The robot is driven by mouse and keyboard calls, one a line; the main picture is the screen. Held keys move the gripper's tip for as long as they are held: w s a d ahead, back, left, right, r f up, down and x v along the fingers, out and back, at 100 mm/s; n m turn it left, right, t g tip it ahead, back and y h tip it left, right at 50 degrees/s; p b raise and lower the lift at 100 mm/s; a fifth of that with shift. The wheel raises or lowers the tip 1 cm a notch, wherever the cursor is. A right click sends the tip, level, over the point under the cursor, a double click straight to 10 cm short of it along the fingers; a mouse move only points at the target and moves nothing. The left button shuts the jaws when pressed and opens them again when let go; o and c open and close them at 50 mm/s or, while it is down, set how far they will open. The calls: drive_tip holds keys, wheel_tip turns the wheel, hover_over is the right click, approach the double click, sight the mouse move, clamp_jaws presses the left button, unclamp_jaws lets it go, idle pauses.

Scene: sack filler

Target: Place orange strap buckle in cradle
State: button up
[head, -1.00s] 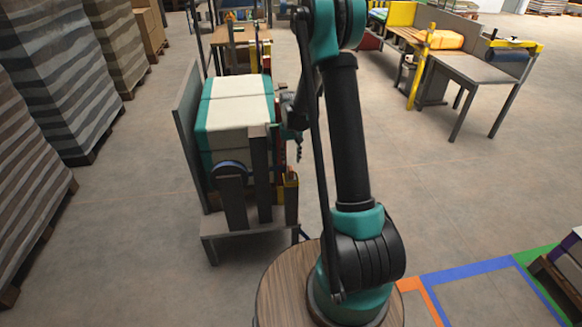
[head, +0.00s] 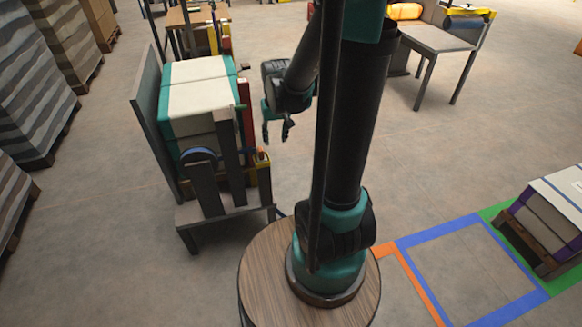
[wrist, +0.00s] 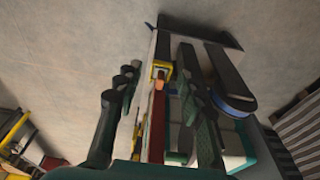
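A small orange piece, which looks like the strap buckle (wrist: 159,85), shows in the wrist view at a yellow bracket (wrist: 160,69) that looks like the cradle. Whether the buckle is seated or only lies in line with the bracket I cannot tell.
A white and teal sack (head: 200,95) lies on the grey stand (head: 190,215), with upright posts at its front. A red upright strip (head: 246,110) runs along its right side. A grey table (head: 440,38) stands at the back right. The floor right of my gripper is clear.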

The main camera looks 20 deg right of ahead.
drive_tip(key=s+d+f+t, duration=0.1)
drive_tip(key=s, duration=1.3)
drive_tip(key=shift+d+f+t, duration=0.15)
drive_tip(key=shift+f+t, duration=0.2)
drive_tip(key=shift+t, duration=0.05)
drive_tip(key=shift+w, duration=0.1)
